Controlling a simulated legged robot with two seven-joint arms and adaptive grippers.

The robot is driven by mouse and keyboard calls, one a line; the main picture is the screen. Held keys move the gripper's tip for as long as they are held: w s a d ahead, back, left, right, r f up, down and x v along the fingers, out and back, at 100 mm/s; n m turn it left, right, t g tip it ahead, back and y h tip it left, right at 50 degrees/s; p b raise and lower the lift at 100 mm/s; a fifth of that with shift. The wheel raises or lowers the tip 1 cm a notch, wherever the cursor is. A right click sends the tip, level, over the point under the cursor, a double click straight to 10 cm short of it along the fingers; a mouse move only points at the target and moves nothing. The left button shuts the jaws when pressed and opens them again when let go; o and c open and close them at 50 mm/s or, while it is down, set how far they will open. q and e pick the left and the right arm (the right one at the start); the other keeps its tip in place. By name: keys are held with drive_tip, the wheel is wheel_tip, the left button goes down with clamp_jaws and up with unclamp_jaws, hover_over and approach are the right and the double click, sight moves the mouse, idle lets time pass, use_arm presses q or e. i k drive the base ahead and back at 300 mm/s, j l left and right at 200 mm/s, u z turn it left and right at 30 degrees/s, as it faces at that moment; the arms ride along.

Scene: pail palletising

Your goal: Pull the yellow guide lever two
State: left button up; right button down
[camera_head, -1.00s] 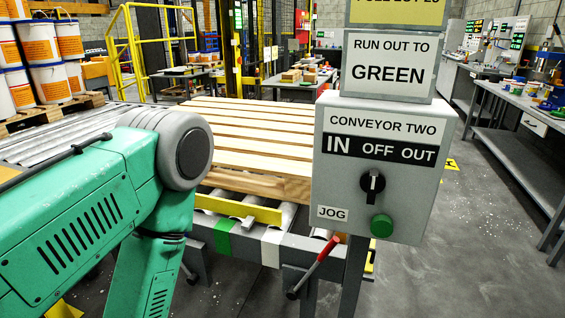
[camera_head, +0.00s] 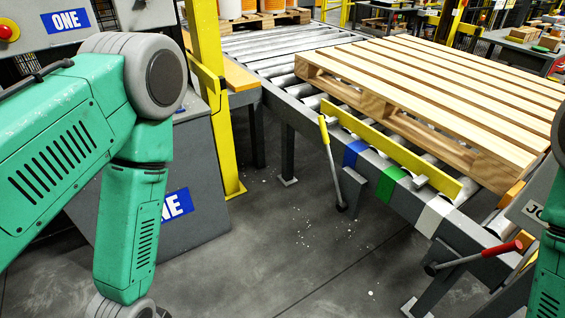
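The yellow-handled lever (camera_head: 324,131) stands at the near side of the roller conveyor, tilted slightly left at the top, its grey shaft running down to a dark pivot. A yellow guide rail (camera_head: 388,150) lies along the conveyor's near edge, beside the wooden pallet (camera_head: 430,85). My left arm fills the left side and runs out of the bottom edge. A piece of my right arm shows at the right edge. Both grippers are out of view.
A red-handled lever (camera_head: 500,248) is at lower right. Blue (camera_head: 353,153), green (camera_head: 391,183) and white (camera_head: 433,215) bands mark the conveyor frame. A yellow post (camera_head: 209,90) and a grey cabinet marked ONE stand left. The floor before the conveyor is clear.

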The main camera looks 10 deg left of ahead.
sight(341, 206)
drive_tip(key=i+j, duration=0.15)
drive_tip(key=i+j+z, duration=0.3)
drive_tip(key=j, duration=0.35)
drive_tip(key=i+j+z, duration=0.15)
drive_tip(key=j, duration=0.2)
drive_tip(key=i+j+z, duration=0.1)
drive_tip(key=j, duration=0.3)
drive_tip(key=i, duration=0.1)
